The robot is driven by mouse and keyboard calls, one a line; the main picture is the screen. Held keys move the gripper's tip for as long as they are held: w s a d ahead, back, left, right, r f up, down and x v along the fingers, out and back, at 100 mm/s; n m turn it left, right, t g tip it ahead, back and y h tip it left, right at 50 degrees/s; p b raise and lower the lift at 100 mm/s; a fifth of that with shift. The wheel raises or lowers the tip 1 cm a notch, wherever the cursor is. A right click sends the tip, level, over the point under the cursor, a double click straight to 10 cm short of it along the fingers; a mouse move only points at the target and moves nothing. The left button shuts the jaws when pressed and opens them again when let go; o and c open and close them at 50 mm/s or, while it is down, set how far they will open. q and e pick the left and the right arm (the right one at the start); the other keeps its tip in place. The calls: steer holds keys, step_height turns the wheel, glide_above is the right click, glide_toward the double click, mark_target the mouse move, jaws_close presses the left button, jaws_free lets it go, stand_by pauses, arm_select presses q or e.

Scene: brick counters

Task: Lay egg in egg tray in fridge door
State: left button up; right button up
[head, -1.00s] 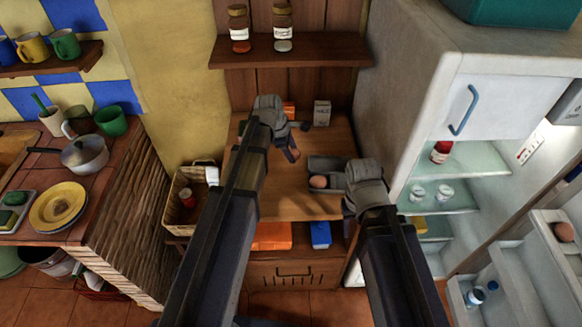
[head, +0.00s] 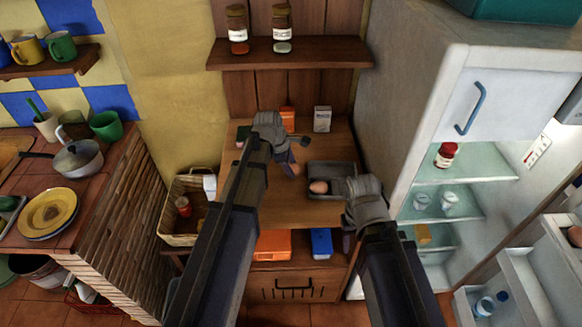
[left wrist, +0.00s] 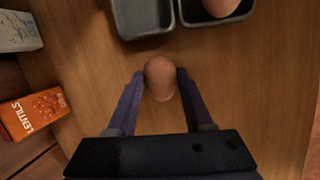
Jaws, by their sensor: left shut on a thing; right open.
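My left gripper (head: 291,161) is shut on a brown egg (left wrist: 159,78) over the wooden counter, left of a grey two-part tray (head: 346,168). In the left wrist view the egg sits between the two fingertips, just short of the tray (left wrist: 143,18). A second brown egg (head: 318,187) lies in the tray; it is partly cut off in the left wrist view (left wrist: 221,6). My right gripper (head: 349,240) is open near the counter's front right edge, its fingers mostly hidden. The fridge (head: 477,56) is open; its door (head: 535,284) holds an egg (head: 575,236).
A shelf with jars (head: 290,53) hangs above. The fridge side wall (head: 399,103) is close on the right. A basket (head: 180,218) stands left.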

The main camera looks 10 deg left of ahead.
arm_select(q)
steer(key=o, duration=0.8)
steer(key=shift+f, duration=0.1)
